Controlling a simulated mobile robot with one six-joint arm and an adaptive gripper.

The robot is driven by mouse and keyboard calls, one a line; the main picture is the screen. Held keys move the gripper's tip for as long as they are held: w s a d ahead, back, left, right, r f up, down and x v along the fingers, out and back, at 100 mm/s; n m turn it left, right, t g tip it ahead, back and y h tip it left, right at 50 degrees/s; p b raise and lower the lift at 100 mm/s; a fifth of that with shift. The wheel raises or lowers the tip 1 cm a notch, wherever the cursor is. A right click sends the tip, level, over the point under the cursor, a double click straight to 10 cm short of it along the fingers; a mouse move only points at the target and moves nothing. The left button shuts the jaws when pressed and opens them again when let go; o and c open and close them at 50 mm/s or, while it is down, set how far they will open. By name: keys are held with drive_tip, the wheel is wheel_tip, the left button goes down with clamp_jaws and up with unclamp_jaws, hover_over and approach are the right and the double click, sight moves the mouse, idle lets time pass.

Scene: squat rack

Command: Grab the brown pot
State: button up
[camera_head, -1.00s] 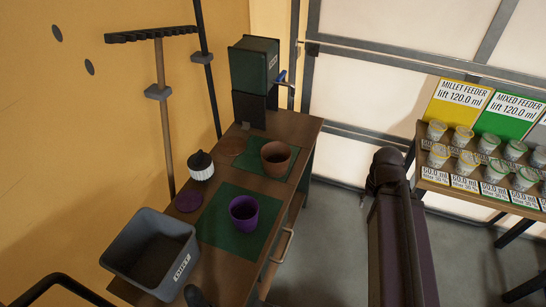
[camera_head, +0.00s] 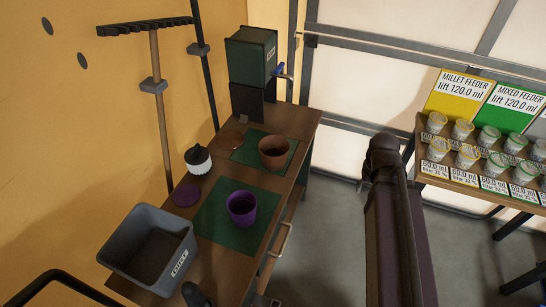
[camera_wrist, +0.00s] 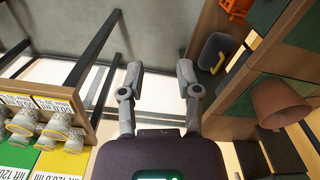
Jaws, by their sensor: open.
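The brown pot (camera_head: 274,153) stands upright on a green mat (camera_head: 250,158) toward the far end of the wooden bench. It also shows at the right of the wrist view (camera_wrist: 279,103). In the head view my arm stands right of the bench, and my fingers cannot be made out.
On the bench are a purple pot (camera_head: 241,208), a black-and-white jar (camera_head: 198,160), a grey bin (camera_head: 148,250) and a dark green dispenser (camera_head: 250,62). A shelf with several cups (camera_head: 462,180) stands at the right. Floor between them is clear.

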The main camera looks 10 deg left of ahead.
drive_tip(key=w+a+n, duration=0.4)
drive_tip(key=a+n, duration=0.1)
drive_tip(key=a, duration=0.6)
drive_tip(key=w+a+n, duration=0.5)
drive_tip(key=a, duration=0.7)
drive_tip(key=w+a+n+t, duration=0.1)
drive_tip(key=w+a+n, duration=0.3)
drive_tip(key=a, duration=0.7)
drive_tip(key=shift+w+a+r+n+p, duration=0.2)
drive_tip(key=shift+r+n+p, duration=0.15)
drive_tip(key=shift+n, duration=0.25)
drive_tip(key=b, duration=0.9)
approach(271, 169)
drive_tip(key=shift+w+a+f, duration=0.15)
drive_tip(key=shift+a+f, duration=0.1)
drive_tip(key=shift+a, duration=0.05)
drive_tip(key=shift+f, duration=0.1)
drive_tip(key=shift+w+d+f+b, duration=0.1)
drive_tip(key=shift+f+b, duration=1.15)
drive_tip(key=shift+w+d+f+b, duration=0.1)
drive_tip(key=shift+d+f+b, duration=0.05)
drive_tip(key=shift+f+b, duration=1.1)
